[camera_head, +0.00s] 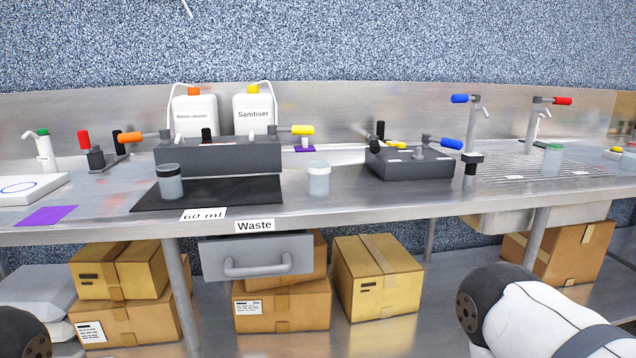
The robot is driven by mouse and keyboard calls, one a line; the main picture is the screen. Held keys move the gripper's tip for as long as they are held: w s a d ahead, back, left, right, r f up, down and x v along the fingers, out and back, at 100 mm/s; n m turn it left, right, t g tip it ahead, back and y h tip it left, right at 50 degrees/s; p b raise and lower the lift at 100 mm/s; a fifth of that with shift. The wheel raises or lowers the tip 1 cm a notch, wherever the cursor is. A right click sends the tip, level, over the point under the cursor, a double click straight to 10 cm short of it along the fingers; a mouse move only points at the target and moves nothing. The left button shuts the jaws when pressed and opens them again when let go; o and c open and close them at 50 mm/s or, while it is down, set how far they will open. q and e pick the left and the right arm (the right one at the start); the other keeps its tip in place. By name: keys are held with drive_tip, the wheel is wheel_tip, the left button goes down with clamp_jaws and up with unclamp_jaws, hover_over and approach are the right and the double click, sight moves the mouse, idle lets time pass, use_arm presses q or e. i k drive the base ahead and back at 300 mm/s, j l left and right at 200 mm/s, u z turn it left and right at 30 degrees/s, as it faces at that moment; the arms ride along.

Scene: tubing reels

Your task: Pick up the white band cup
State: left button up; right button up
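The white band cup (319,179) is a small translucent cup with a white band around its top. It stands upright on the steel counter (400,203), just right of the black mat, above and right of the "Waste" label. Nothing touches it. Part of my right arm shows at the lower right and a small dark part of my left arm at the lower left corner. Neither gripper's fingers are in view.
A black-banded cup (170,182) stands on the black mat (235,192). A green-banded cup (552,159) stands by the drain grille. Dark valve blocks (218,159) (410,165) with coloured handles flank the white band cup behind. A grey drawer (257,257) and cardboard boxes (378,277) are below.

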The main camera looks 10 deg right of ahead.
sight(319, 172)
drive_tip(key=i+j+z, duration=0.25)
drive_tip(key=z, duration=0.15)
drive_tip(key=i+j+z, duration=0.15)
drive_tip(key=j+z, duration=0.25)
